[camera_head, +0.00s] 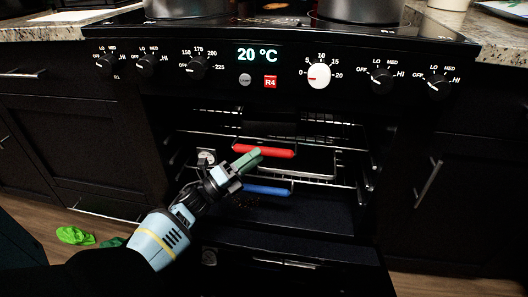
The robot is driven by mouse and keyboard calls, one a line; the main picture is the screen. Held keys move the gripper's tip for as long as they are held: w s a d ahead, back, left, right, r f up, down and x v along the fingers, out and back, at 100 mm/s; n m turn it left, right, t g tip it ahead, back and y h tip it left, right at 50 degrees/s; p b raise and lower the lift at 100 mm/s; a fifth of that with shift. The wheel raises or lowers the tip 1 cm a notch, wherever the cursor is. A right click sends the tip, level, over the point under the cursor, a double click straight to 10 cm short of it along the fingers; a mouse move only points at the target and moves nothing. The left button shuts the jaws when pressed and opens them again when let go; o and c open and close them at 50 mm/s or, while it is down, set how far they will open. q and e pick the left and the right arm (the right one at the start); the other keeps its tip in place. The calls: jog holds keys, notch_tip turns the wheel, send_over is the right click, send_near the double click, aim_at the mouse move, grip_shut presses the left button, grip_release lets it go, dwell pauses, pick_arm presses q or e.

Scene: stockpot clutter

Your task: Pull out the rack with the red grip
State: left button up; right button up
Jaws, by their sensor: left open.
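The red grip (278,152) is a horizontal bar on the front edge of the upper wire rack (320,174) inside the open oven. A blue grip (266,190) sits below it on a lower rack. My left gripper (250,160) comes in from the lower left, with its greenish fingers at the left part of the red grip. It is open. Its fingers overlap the bar in the picture, and I cannot tell whether they touch it. My right gripper is not in view.
The oven door (290,255) is lowered at the bottom. The control panel with knobs (319,76) runs above the opening, and pots (360,8) stand on the cooktop. Dark cabinets flank the oven. A green item (75,236) lies on the floor at left.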

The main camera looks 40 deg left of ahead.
aim_at(264, 151)
pick_arm(q)
jog(key=shift+x, duration=1.85)
jog(key=shift+c, duration=0.4)
grip_shut()
